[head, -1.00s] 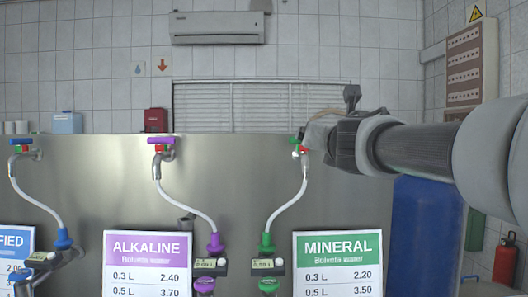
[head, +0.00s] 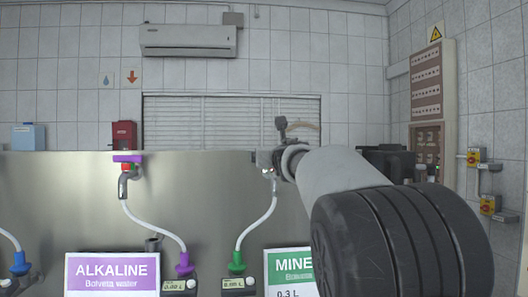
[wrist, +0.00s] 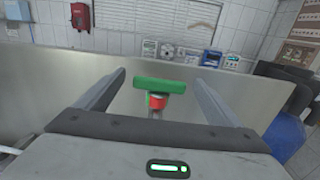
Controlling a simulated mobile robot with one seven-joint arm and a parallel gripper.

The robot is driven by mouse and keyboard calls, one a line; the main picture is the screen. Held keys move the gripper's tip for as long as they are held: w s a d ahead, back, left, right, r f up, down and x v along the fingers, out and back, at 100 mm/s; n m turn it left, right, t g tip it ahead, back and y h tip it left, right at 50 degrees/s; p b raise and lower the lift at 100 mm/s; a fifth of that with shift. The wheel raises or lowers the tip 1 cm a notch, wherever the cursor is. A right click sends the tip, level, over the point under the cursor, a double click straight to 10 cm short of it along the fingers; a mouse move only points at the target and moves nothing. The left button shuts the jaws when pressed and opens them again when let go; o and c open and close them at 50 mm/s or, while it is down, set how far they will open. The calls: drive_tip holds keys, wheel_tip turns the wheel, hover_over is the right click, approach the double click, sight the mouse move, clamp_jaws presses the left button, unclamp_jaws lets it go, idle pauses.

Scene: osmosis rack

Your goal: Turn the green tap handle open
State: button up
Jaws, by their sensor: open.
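The green tap handle (wrist: 166,86) is a bar lying crosswise on top of a red collar (wrist: 157,102) in the wrist view. My gripper (wrist: 158,79) is open, with one finger on each side of the handle. A gap shows between each finger and the handle's ends, so I see no grip on it. In the head view my gripper (head: 268,157) is at the tap above the mineral hose (head: 262,220) and hides the green handle. Only the tap's lower spout (head: 268,174) shows there.
A purple-handled tap (head: 127,160) stands to the left on the same steel panel (head: 70,200). The alkaline sign (head: 112,272) and mineral sign (head: 290,270) are below. A blue container (wrist: 285,137) is at the right in the wrist view.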

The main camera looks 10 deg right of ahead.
drive_tip(key=shift+w+p, duration=0.3)
drive_tip(key=shift+w, duration=1)
drive_tip(key=c, duration=1)
drive_tip(key=shift+r, duration=0.1)
drive_tip(key=shift+c, duration=0.2)
